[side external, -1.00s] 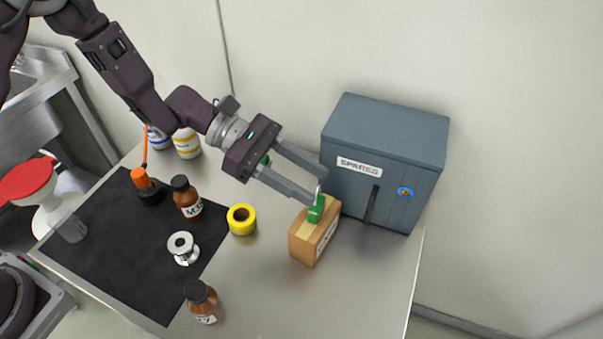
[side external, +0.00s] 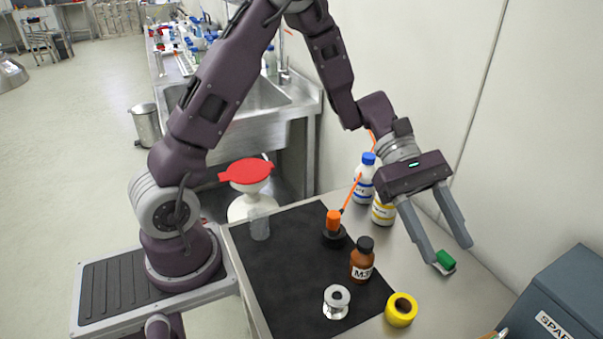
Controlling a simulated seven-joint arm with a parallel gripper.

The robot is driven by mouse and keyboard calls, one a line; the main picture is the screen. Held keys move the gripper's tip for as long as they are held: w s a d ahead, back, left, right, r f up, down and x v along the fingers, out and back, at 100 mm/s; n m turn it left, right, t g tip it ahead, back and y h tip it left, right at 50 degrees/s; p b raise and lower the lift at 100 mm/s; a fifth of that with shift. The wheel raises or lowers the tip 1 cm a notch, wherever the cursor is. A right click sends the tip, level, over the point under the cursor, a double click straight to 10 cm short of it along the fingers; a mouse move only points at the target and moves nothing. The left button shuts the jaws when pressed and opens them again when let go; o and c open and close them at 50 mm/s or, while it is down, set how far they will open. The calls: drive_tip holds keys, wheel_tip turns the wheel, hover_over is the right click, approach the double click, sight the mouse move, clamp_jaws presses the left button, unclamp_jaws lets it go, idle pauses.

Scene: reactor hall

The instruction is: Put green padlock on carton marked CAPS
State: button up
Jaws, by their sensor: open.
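My gripper (side external: 451,253) is open, its fingers pointing down above the right part of the steel table. A green object with a pale edge (side external: 445,261) shows by the fingertips; it seems to lie on the table beyond them, and I cannot tell what it is. A tan corner (side external: 493,335), probably of the carton, just shows at the bottom edge, right of the yellow tape. Its marking and nearly all of its top are out of view. I cannot make out the green padlock on it in this view.
A blue-grey box marked SPARES (side external: 562,305) stands at the lower right. Yellow tape (side external: 401,310), a brown bottle (side external: 362,262), a metal spool (side external: 336,302) and an orange-topped item (side external: 333,226) stand around the black mat (side external: 275,265). Two white bottles stand near the wall.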

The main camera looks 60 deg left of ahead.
drive_tip(key=s+a+r+m+t+y, duration=0.1)
drive_tip(key=s+a+r+m+y, duration=0.3)
drive_tip(key=s, duration=0.3)
drive_tip(key=s+a+r+m+y, duration=0.1)
drive_tip(key=s+r+m+y, duration=0.2)
drive_tip(key=s+m, duration=0.35)
drive_tip(key=s+a+r+m+t+y, duration=0.1)
drive_tip(key=s+a+m+t+y, duration=0.4)
drive_tip(key=a, duration=0.5)
drive_tip(key=shift+s+r, duration=0.4)
drive_tip(key=shift+s, duration=0.7)
